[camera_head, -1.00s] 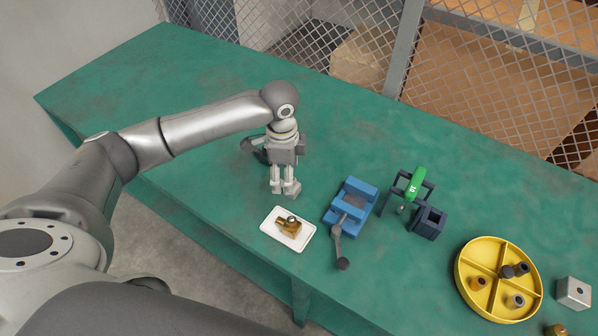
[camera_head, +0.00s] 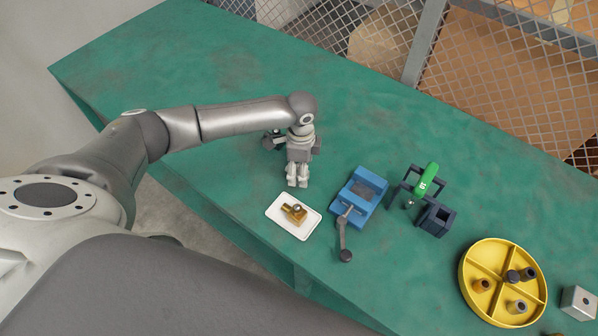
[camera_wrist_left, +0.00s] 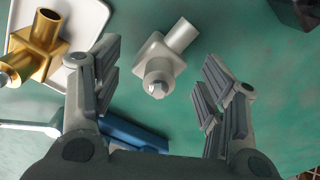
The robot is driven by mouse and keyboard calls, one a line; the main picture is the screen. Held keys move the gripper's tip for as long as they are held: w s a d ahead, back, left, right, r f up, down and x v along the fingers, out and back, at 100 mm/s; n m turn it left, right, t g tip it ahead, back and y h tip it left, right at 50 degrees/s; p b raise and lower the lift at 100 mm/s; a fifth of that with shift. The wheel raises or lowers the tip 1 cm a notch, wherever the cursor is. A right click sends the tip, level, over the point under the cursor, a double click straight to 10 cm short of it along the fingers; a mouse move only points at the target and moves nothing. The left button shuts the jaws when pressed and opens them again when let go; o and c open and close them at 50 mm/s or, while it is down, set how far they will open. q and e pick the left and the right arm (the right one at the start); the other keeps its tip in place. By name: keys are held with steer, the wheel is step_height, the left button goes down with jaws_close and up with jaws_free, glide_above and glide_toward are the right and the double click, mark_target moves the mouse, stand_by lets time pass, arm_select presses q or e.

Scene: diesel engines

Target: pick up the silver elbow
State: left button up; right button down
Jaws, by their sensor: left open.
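The silver elbow (camera_wrist_left: 160,62) shows in the left wrist view as a square grey block with a round tube and a hex-tipped end. It lies on the green table ahead of my left gripper (camera_wrist_left: 158,85), whose fingers are spread on both sides of it, with no clear contact. In the head view my left gripper (camera_head: 298,182) points down at the table just behind the white tray; there I cannot make out the elbow beside the fingers. My right gripper is in neither view.
A white tray (camera_head: 274,210) holding a gold elbow (camera_head: 294,213) lies close in front. A blue vise (camera_head: 358,197) with a grey handle stands to the right, then a dark frame with a green part (camera_head: 427,180), a divided yellow tray (camera_head: 476,292) and a metal block (camera_head: 578,302).

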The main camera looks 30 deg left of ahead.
arm_select(q)
steer(key=shift+f, duration=0.75)
steer(key=c, duration=1.2)
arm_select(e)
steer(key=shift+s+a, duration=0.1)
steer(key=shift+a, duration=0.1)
arm_select(q)
steer(key=shift+r, duration=0.1)
